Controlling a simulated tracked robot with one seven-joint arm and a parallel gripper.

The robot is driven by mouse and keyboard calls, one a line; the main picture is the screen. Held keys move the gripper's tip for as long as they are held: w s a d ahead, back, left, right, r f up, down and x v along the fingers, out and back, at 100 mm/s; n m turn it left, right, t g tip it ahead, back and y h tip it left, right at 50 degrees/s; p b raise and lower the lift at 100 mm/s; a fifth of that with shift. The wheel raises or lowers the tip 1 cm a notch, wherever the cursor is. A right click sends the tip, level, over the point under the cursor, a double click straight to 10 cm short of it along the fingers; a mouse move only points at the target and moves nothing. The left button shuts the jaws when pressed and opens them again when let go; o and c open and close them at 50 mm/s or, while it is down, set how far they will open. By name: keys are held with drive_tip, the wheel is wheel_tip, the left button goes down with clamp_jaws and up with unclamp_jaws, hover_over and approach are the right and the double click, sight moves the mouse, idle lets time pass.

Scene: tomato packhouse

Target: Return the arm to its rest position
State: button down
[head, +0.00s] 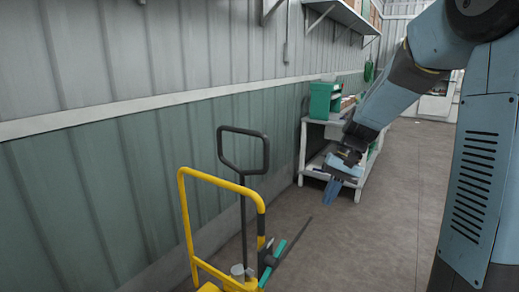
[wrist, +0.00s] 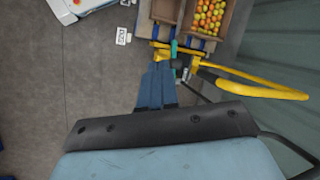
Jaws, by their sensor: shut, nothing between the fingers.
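My arm (head: 375,105) reaches in from the right side of the head view and bends downward. My gripper (head: 332,192) hangs at its end with blue fingers pointing at the floor, in front of a white bench. In the wrist view the two blue fingers of my gripper (wrist: 158,68) lie side by side, shut and empty. The dark edge of my wrist covers the lower part of that view.
A yellow cart frame (head: 187,220) and a black loop handle (head: 266,150) stand left of my gripper. A bench (head: 302,150) with a green crate (head: 320,100) stands behind. The wrist view shows a tomato crate (wrist: 228,25) and a label card (wrist: 122,36). Floor right is clear.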

drive_tip(key=s+d+r+t+h, duration=0.2)
drive_tip(key=s+r, duration=0.3)
drive_tip(key=s, duration=0.5)
drive_tip(key=s+d+r+n+t+h, duration=0.1)
drive_tip(key=s+r+t, duration=0.4)
drive_tip(key=s, duration=0.5)
drive_tip(key=shift+d+r+n+t+h, duration=0.3)
drive_tip(key=shift+d+r+h, duration=0.15)
drive_tip(key=shift+d+h, duration=0.25)
